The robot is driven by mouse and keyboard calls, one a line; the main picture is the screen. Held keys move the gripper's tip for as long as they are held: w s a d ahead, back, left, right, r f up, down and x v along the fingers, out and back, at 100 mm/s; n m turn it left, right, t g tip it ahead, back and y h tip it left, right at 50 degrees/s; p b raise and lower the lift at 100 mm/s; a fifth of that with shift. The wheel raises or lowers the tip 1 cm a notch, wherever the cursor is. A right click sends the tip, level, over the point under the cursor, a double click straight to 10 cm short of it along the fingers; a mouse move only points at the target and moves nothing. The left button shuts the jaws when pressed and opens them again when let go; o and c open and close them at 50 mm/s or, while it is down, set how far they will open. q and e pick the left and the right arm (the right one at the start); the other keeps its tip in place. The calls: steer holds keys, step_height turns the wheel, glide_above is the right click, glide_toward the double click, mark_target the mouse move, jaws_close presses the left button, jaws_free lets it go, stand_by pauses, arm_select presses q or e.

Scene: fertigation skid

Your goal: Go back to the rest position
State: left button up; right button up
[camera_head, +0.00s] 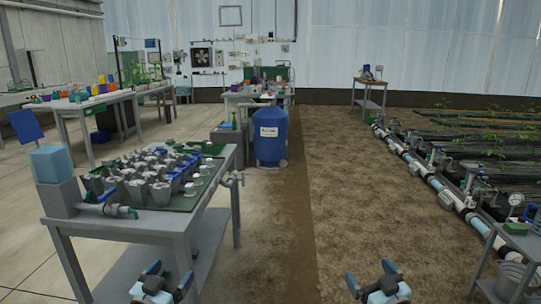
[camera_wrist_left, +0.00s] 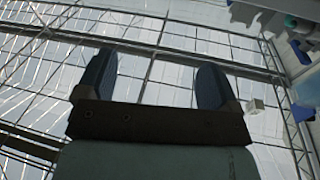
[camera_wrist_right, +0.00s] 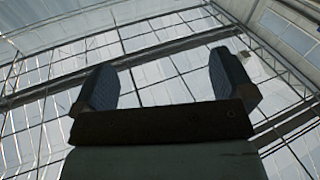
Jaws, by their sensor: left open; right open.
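My right gripper (camera_head: 373,276) shows at the bottom, right of the middle, over bare soil. Its fingers also stand apart and empty in the right wrist view (camera_wrist_right: 165,80). Both wrist views look up at the greenhouse roof. Both grippers are clear of any object.
The skid table carries a green board (camera_head: 185,200) with several grey valve fittings and a light-blue container (camera_head: 50,162). A blue barrel (camera_head: 270,137) stands beyond it. A pipe line with valves (camera_head: 440,190) runs along the right. A grey stand (camera_head: 525,245) is at lower right. The soil between is free.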

arm_select(q)
steer(key=s+d+r+h, duration=0.2)
steer(key=s+d, duration=0.4)
steer(key=s, duration=0.6)
steer(key=s+d+r+h, duration=0.25)
steer(key=s+d, duration=0.35)
steer(key=s, duration=0.6)
arm_select(e)
steer(key=s+a+r+y, duration=0.2)
steer(key=s+a, duration=0.4)
steer(key=s, duration=0.6)
steer(key=s+a+r+y, duration=0.25)
steer(key=s+a, duration=0.35)
steer(key=s, duration=0.6)
arm_select(q)
steer(key=s+a+r+n+g+y+p, duration=0.1)
steer(key=s+a+r+g+y+p, duration=0.5)
steer(key=p, duration=3.2)
steer(key=shift+s+a+r+g, duration=0.6)
steer(key=shift+s+a+r, duration=0.15)
steer(key=shift+r, duration=0.6)
arm_select(e)
steer(key=s+d+r+m+g+h, duration=0.1)
steer(key=s+d+r+g+h, duration=0.5)
steer(key=s+d+r+g, duration=0.1)
steer(key=shift+s+d+r, duration=0.2)
steer(key=shift+d+r, duration=0.1)
steer(key=shift+r, duration=0.5)
